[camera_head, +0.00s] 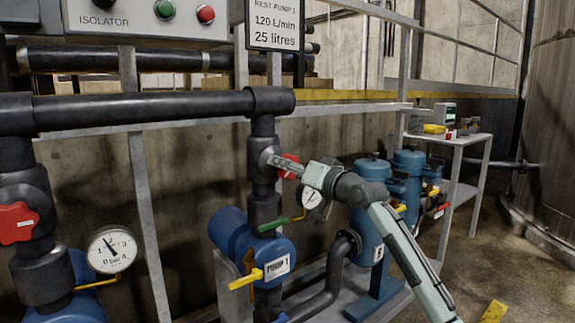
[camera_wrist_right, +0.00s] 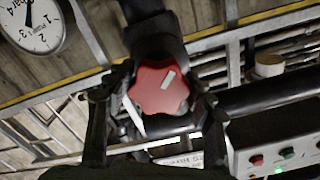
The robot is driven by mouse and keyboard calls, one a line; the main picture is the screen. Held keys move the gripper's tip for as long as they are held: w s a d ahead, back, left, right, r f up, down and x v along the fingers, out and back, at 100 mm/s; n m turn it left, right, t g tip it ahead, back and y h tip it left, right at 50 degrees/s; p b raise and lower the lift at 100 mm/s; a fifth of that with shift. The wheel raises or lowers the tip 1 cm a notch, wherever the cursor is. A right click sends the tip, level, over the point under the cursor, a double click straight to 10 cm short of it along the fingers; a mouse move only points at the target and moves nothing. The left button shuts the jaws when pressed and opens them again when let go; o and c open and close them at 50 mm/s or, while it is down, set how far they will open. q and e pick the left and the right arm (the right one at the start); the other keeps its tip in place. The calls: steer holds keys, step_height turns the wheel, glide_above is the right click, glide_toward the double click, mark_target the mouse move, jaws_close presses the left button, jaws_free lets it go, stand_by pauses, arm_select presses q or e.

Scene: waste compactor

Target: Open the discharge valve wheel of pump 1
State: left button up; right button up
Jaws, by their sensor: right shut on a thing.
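The red star-shaped discharge valve wheel (camera_head: 290,160) sits on the black vertical pipe above the blue pump (camera_head: 228,230) with the "PUMP 1" plate. My right gripper (camera_head: 284,168) reaches it from the right and partly hides it. In the right wrist view, the red wheel (camera_wrist_right: 152,98) lies between the two dark fingers of my right gripper (camera_wrist_right: 156,104), which are shut on its rim. A pale mark shows on the wheel's face, tilted. My left gripper is not in view.
A pressure gauge (camera_head: 312,199) is close beside my right wrist. Below are a green lever (camera_head: 272,225) and a yellow lever (camera_head: 246,280). Another red wheel (camera_head: 17,223) is at far left. Blue canisters (camera_head: 365,210) stand behind my right arm. Open floor is at lower right.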

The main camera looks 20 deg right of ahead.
steer(key=n+p, duration=0.1)
steer(key=n, duration=0.3)
steer(key=shift+d+n, duration=0.1)
steer(key=shift+n, duration=0.2)
steer(key=n+p, duration=0.4)
steer(key=n, duration=0.4)
steer(key=shift+d+r+p, duration=0.1)
steer(key=shift+r+p, duration=0.05)
steer(key=shift+p, duration=0.25)
steer(key=n+p, duration=0.1)
steer(key=n, duration=0.3)
steer(key=shift+n, duration=1.3)
steer(key=n, duration=0.4)
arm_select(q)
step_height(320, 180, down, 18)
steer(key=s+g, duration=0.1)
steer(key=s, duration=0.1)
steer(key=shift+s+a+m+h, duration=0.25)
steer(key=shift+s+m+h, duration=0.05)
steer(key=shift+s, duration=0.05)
arm_select(e)
steer(key=shift+n, duration=1.9)
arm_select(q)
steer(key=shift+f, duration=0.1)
